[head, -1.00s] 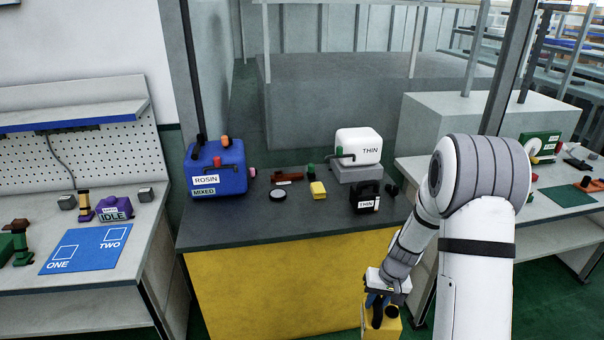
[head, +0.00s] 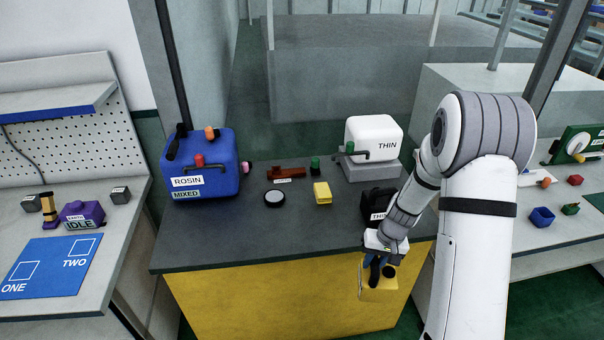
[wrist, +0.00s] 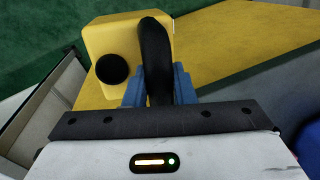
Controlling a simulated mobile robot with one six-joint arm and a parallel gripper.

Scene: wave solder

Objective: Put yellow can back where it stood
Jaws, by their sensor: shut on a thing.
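The yellow can (head: 377,291) has a black handle and a black round cap. It hangs in my gripper (head: 375,262) in front of the yellow front panel of the dark bench, near its right end. In the wrist view the can (wrist: 105,40) fills the upper middle, and the blue fingers of my gripper (wrist: 158,85) are closed around its black handle. The can's lower part blends with the yellow panel in the head view, so its exact gap from the panel cannot be told.
The dark bench top (head: 240,235) has clear room at its front left. On it stand a blue ROSIN box (head: 215,160), a white THIN container (head: 370,138), a black THIN can (head: 376,200) and a yellow block (head: 322,193). A blue mat (head: 50,262) marked ONE and TWO lies left.

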